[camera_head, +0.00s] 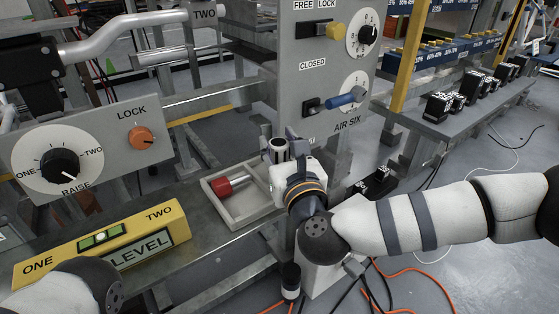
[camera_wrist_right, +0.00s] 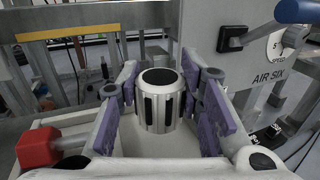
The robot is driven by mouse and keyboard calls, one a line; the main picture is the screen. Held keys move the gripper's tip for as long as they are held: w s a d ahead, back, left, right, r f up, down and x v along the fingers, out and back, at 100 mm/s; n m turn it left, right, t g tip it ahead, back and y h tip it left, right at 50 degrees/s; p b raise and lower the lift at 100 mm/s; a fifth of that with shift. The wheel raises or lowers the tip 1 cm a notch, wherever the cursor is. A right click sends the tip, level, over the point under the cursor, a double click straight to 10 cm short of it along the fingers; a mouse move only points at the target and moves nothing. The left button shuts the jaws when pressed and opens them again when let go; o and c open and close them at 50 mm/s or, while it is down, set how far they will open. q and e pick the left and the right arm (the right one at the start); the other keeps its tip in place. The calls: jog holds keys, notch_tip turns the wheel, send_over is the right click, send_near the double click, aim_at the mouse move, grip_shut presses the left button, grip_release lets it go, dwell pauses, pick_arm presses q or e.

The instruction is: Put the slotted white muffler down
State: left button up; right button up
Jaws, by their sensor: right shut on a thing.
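The slotted white muffler (camera_wrist_right: 160,104) is a short cylinder with dark slots and a black top. It stands upright between the purple-padded fingers of my right gripper (camera_wrist_right: 162,112) in the right wrist view. In the head view the muffler (camera_head: 277,151) shows at the far right corner of a pale tray (camera_head: 236,222), with my right gripper (camera_head: 283,150) shut on it. Its lower end is hidden, so I cannot tell whether it touches anything. My left arm shows at the lower left, but its gripper is out of view.
A red-headed part (camera_head: 222,187) lies in the tray on the metal bench. A yellow level (camera_head: 105,247) lies to the left. A grey panel (camera_head: 300,75) with a blue-handled lever (camera_head: 347,98) rises close behind my right gripper. Shelves with black blocks stand at the right.

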aim_at(279, 160)
notch_tip(279, 160, down, 4)
jog(key=shift+w+d+r+b, duration=0.1)
jog(key=shift+r+b, duration=0.15)
jog(key=shift+b, duration=0.05)
jog(key=shift+r, duration=0.1)
jog(key=o, duration=0.7)
jog(key=shift+f, duration=0.2)
jog(key=o, duration=0.4)
jog(key=shift+o, duration=0.2)
